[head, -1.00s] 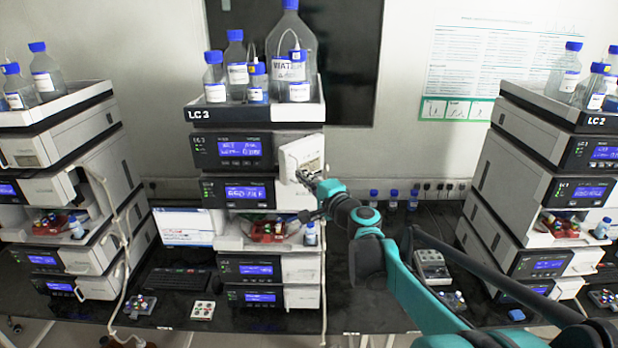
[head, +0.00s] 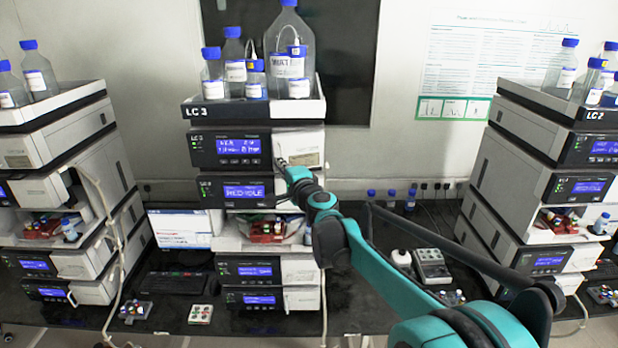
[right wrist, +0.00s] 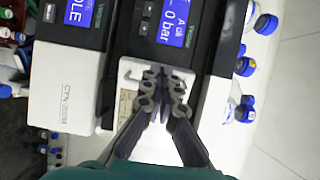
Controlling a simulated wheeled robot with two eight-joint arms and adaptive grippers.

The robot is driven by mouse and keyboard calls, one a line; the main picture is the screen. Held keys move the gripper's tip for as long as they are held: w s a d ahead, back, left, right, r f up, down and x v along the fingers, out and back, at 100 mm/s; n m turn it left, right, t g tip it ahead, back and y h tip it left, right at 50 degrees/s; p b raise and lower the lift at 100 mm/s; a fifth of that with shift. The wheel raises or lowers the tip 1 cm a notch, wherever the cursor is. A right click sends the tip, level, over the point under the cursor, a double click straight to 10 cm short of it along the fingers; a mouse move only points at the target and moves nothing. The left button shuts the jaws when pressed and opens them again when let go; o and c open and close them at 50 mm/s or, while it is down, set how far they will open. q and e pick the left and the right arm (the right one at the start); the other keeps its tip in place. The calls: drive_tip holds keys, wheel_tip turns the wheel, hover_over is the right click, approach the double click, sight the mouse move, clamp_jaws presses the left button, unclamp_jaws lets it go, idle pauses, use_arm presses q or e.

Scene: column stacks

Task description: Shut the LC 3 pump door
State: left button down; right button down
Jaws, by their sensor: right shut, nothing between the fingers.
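The LC 3 pump door (head: 308,142) is the white panel on the right of the upper display module in the middle stack. It looks flush or nearly flush with the module front; a small remaining gap cannot be ruled out. My right gripper (head: 281,163) is shut and empty, its tips at the door's lower left part. In the right wrist view the shut fingers (right wrist: 160,76) lie over the white door (right wrist: 133,76), touching or very close to it. The fingers and arm hide part of the door. My left gripper is not in view.
The LC 3 tray (head: 255,111) on top holds several blue-capped bottles. Similar stacks stand left and right (head: 540,165). A keyboard (head: 178,283) and a handheld controller (head: 431,266) lie on the black bench. A white tube hangs by the left stack.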

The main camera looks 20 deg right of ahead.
drive_tip(key=shift+w+a+b, duration=0.15)
drive_tip(key=shift+w+b, duration=0.05)
drive_tip(key=shift+w, duration=0.8)
drive_tip(key=shift+w+a+b, duration=0.1)
drive_tip(key=shift+w+b, duration=0.05)
drive_tip(key=shift+w, duration=0.9)
